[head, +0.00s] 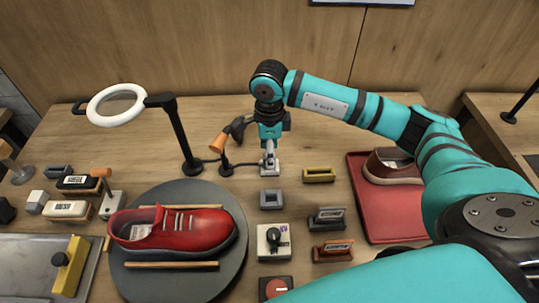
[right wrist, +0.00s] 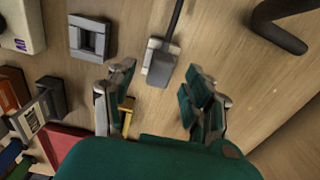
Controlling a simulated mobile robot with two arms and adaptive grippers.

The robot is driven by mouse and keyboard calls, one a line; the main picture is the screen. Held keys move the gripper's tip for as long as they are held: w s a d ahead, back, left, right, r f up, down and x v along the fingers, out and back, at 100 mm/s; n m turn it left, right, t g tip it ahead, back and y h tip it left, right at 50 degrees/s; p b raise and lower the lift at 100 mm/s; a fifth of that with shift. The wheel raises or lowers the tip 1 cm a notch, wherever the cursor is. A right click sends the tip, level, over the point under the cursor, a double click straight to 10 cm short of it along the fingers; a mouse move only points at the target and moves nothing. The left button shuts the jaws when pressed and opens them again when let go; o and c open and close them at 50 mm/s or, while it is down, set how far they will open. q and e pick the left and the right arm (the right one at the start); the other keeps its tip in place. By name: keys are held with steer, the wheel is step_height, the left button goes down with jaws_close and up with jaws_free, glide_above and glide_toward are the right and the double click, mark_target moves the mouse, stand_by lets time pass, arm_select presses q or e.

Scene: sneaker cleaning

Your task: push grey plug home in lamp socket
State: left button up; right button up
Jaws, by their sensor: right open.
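The grey plug (right wrist: 160,69) has a dark cable running up from it in the right wrist view. It lies against a pale block (right wrist: 152,46), probably the lamp socket; I cannot tell how far the plug is in. My right gripper (right wrist: 159,84) is open, with its fingers apart on either side of the plug and not touching it. In the head view my right gripper (head: 269,160) points down over the plug's spot and hides most of it. My left gripper is not in view.
A square grey holder (right wrist: 91,39) stands close by, also seen in the head view (head: 271,199). A red shoe (head: 172,231) sits on a round turntable (head: 130,283). A yellow holder (head: 319,175) is at right.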

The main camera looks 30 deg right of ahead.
step_height(320, 180, up, 10)
steer(key=shift+f, duration=0.2)
stand_by(0.5)
